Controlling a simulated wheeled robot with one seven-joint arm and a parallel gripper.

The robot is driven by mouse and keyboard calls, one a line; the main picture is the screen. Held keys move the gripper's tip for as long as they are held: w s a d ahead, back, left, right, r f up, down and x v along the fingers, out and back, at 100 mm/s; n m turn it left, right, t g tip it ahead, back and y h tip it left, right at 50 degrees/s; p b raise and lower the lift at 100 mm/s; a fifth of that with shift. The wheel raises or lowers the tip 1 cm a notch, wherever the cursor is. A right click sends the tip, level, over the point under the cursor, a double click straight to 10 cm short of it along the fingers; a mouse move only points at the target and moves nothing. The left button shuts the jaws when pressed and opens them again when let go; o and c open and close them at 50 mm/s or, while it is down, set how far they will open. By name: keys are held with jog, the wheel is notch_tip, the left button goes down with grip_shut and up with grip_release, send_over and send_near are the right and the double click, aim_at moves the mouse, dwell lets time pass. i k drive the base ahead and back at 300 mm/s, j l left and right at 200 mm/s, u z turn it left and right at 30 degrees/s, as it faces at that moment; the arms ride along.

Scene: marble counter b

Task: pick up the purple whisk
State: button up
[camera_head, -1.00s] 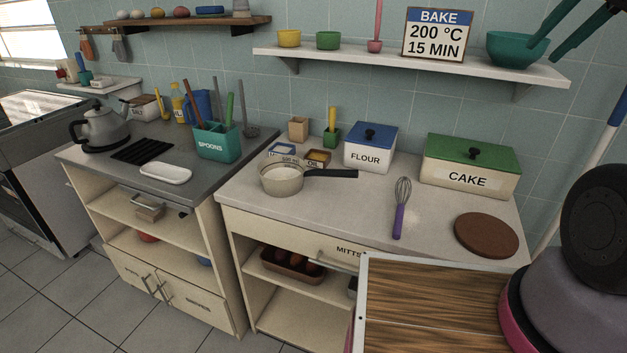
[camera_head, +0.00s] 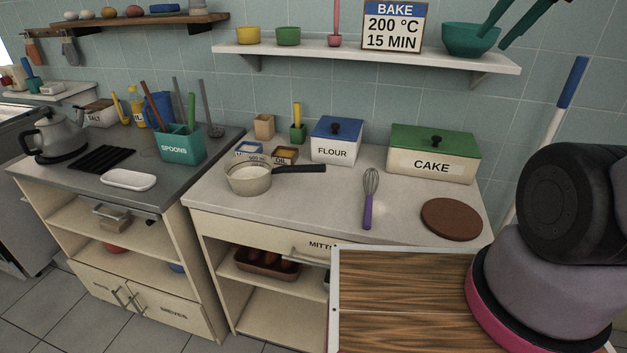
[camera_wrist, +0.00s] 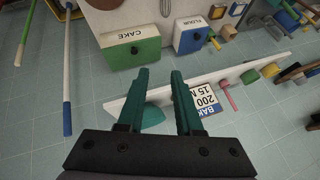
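The purple whisk (camera_head: 368,205) lies on the pale counter (camera_head: 300,205), its purple handle toward the front edge and its wire head toward the back. It is left of the round brown board and in front of the flour box. In the wrist view its wire head (camera_wrist: 238,8) shows small at the top edge. My gripper (camera_wrist: 160,75) shows in the wrist view with its two teal fingers apart and nothing between them. In the head view, its fingers (camera_head: 515,18) are at the top right, high above the counter near the wall shelf. My gripper is far from the whisk.
A saucepan (camera_head: 247,180) stands left of the whisk. A flour box (camera_head: 336,150) and a cake box (camera_head: 433,165) stand behind it. A round brown board (camera_head: 451,219) lies to the right. A wall shelf (camera_head: 370,60) with a teal bowl (camera_head: 468,40) is above.

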aim_at(368, 206)
jog(key=k+j+z, duration=0.2)
jog(key=j, duration=0.3)
jog(key=k+j+z, duration=0.2)
jog(key=j, duration=0.3)
jog(key=k+j+z, duration=0.2)
jog(key=j, duration=0.25)
jog(key=k+j+z, duration=0.2)
jog(key=j, duration=0.25)
jog(key=k+j+z, duration=0.2)
jog(key=k+j, duration=0.1)
jog(key=j, duration=0.05)
